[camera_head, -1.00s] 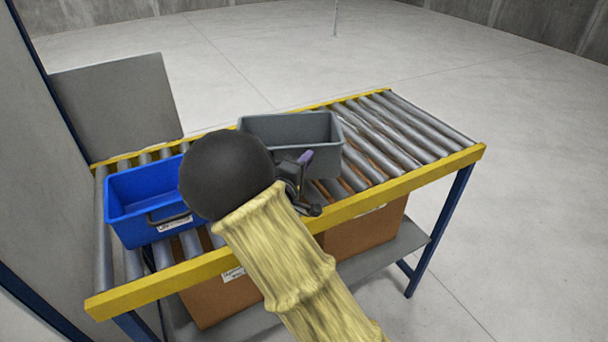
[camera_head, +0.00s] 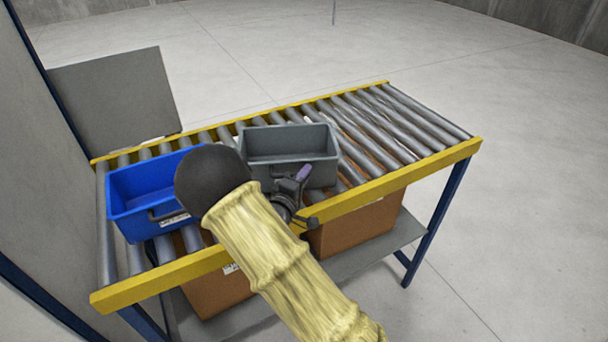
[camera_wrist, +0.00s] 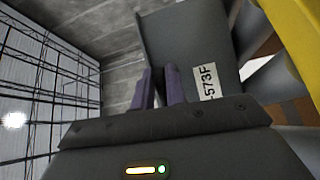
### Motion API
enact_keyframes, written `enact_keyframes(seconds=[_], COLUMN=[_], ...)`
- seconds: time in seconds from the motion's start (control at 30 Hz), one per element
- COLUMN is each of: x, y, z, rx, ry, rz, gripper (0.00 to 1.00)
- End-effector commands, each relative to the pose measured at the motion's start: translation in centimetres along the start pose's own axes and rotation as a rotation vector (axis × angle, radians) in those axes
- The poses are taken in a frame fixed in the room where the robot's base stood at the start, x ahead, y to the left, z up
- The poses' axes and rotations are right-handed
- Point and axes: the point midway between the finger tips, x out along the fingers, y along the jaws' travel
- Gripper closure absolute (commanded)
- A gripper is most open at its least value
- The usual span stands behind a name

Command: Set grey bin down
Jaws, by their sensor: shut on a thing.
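The grey bin (camera_head: 288,146) is upright and empty at the middle of the roller conveyor (camera_head: 400,180), right of the blue bin. My gripper (camera_head: 301,174) is at the bin's near side, shut on its wall or handle; my arm hides part of that side. In the wrist view, the purple fingers of my gripper (camera_wrist: 161,88) are close together against the grey bin (camera_wrist: 190,35), with a white label reading "573F" beside them. The bin appears to be at roller level, but I cannot tell whether its underside touches the rollers.
A blue bin (camera_head: 150,186) stands on the rollers at the left, close beside my arm. A grey panel (camera_head: 115,98) rises behind the left end. Cardboard boxes (camera_head: 355,228) sit on the shelf below. The rollers to the right are clear.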

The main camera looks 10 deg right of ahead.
Motion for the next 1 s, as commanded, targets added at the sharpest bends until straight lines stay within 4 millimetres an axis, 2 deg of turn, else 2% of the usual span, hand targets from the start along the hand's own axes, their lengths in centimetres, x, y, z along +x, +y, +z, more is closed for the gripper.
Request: enact_keyframes(seconds=[0.3,0.33,0.4,0.43,0.77,0.87,1.0], x=[0.0,-0.1,-0.1,-0.1,-0.3,-1.0,-3.1], y=[-0.3,-0.6,-0.6,-0.6,-0.6,-0.7,-0.9], z=[0.0,0.1,0.1,0.1,0.0,0.0,0.0], rx=[0.004,-0.001,-0.001,-0.001,-0.001,-0.001,-0.001], ry=[0.001,0.001,0.001,0.001,0.001,0.002,0.004], rz=[0.005,-0.002,-0.001,-0.001,-0.001,-0.001,-0.003], gripper=[1.0,0.81,0.67,0.65,0.65,0.65,0.65])
